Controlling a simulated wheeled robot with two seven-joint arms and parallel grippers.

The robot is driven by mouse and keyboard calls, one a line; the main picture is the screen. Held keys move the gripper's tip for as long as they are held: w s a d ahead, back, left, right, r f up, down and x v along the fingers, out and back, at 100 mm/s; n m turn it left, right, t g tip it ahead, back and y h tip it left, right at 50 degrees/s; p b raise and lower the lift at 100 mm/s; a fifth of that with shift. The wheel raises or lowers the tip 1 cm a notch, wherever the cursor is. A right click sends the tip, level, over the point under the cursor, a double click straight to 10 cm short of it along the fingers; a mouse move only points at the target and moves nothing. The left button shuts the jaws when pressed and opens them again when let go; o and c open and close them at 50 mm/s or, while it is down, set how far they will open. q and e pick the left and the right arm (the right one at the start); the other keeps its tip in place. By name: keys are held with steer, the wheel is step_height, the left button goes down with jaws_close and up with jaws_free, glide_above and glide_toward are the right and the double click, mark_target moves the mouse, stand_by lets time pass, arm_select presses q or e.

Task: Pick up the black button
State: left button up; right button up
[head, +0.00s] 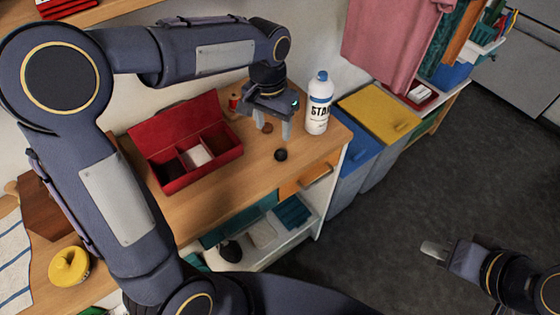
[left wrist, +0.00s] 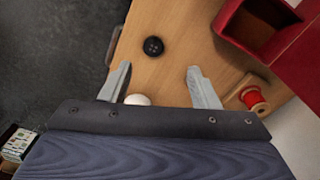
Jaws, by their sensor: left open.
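The black button (head: 281,155) lies flat on the wooden tabletop, near its front edge. In the left wrist view the button (left wrist: 153,46) is round and dark, just beyond the fingertips and between their lines. My left gripper (head: 274,134) points down over the table, open and empty, slightly behind the button and apart from it. In the left wrist view its two fingers (left wrist: 158,70) are spread wide. My right gripper (head: 434,250) is at the lower right over the floor, away from the table; its jaw opening does not show clearly.
An open red box (head: 172,183) with compartments stands to the left. A red spool (head: 233,103) is behind. A white bottle (head: 318,112) stands close on the right. The tabletop around the black button is clear.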

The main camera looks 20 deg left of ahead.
mark_target(282, 153)
arm_select(q)
steer(key=shift+w+d+f+y, duration=0.15)
steer(key=shift+w+d+f, duration=0.25)
steer(key=shift+f, duration=0.15)
steer(key=shift+w+d+f+y, duration=0.15)
steer(key=shift+w+d+f, duration=0.25)
steer(key=shift+f, duration=0.15)
steer(key=f, duration=0.7)
steer(key=shift+s+d+f, duration=0.1)
steer(key=shift+s+f, duration=0.15)
steer(key=c, duration=1.1)
